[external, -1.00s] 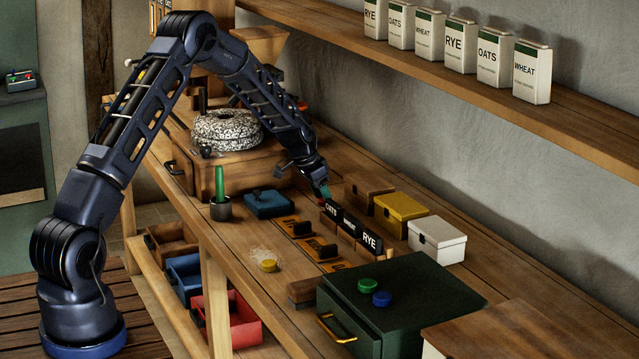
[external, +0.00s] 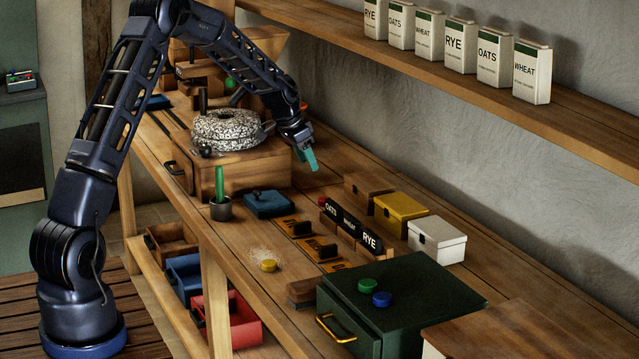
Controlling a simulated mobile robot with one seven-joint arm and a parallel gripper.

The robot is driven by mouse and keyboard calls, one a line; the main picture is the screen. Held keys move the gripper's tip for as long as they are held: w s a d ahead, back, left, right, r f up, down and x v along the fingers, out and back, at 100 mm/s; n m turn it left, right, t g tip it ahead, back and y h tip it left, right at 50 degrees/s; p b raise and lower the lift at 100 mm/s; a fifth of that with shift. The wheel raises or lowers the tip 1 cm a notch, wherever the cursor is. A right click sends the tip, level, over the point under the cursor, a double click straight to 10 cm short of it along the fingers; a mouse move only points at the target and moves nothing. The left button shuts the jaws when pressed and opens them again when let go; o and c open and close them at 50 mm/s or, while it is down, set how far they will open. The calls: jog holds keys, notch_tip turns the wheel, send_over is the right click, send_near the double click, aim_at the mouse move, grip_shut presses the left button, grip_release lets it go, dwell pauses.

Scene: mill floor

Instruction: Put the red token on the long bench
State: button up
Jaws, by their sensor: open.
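The red token (external: 322,201) is a small red spot at the far end of the row of dark name blocks, beside the OATS block. It is partly hidden, and I cannot tell whether it lies on the bench or against the block. The long bench (external: 325,182) is the wooden top running from the millstone toward the front right. My gripper (external: 309,160) is open, with teal fingers pointing down, above the bench and up and left of the red token. It is apart from the token and nothing shows between the fingers.
The OATS, WHEAT and RYE blocks (external: 350,226) stand near wooden, yellow (external: 402,213) and white boxes. A green chest (external: 420,306) carries green and blue tokens. A yellow token (external: 268,265) lies on the front side. A millstone (external: 226,130) stands behind.

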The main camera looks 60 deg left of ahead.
jog(key=shift+r, duration=0.1)
jog(key=s+d+r, duration=0.8)
jog(key=d+r, duration=0.3)
jog(key=d, duration=0.2)
jog(key=s+d+r, duration=0.9)
jog(key=d+r, duration=0.2)
jog(key=d, duration=0.3)
jog(key=s+d+r, duration=0.3)
jog(key=s+d, duration=0.6)
jog(key=s, duration=0.6)
jog(key=s+d+f, duration=0.1)
jog(key=s+d, duration=0.1)
jog(key=s, duration=0.5)
jog(key=s+d+f, duration=0.1)
jog(key=s+d, duration=0.2)
jog(key=s, duration=0.5)
jog(key=shift+s+f, duration=0.25)
jog(key=shift+s, duration=0.05)
